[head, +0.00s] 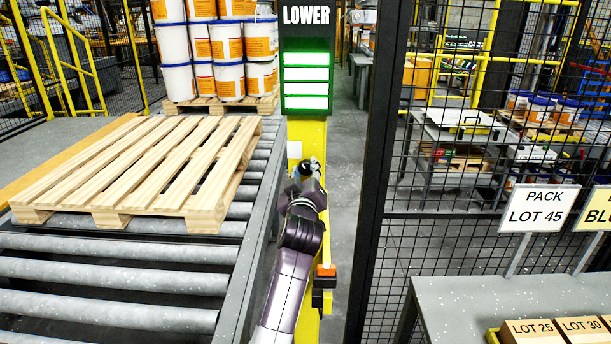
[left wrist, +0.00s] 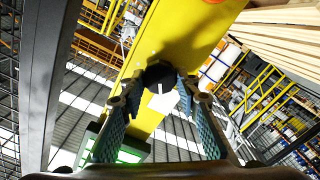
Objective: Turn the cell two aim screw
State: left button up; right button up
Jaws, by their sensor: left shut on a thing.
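The aim screw (left wrist: 160,74) is a black round knob with a white mark, on the face of a yellow post (left wrist: 192,32). In the left wrist view my left gripper (left wrist: 161,84) has its two padded fingers on either side of the knob, shut on it. In the head view the same post (head: 309,134) stands under a lit sign reading LOWER (head: 306,62). My left gripper (head: 308,168) is at the post's front there, and it and my arm largely hide the screw. My right gripper is not in view.
A wooden pallet (head: 140,165) lies on the roller conveyor (head: 120,290) to the left. Stacked pails (head: 218,45) stand behind it. A dark mesh fence (head: 375,150) rises at the right. A grey table (head: 470,300) with a PACK LOT 45 sign (head: 537,208) stands front right.

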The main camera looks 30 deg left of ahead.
pick_arm(q)
jog(key=shift+f, duration=0.1)
dwell(0.4)
jog(key=o, duration=1.2)
jog(key=shift+c, duration=0.2)
jog(key=shift+s+d, duration=0.35)
jog(key=shift+s, duration=0.1)
jog(key=v, duration=0.6)
jog(key=shift+s, duration=0.15)
jog(key=shift+d, duration=0.1)
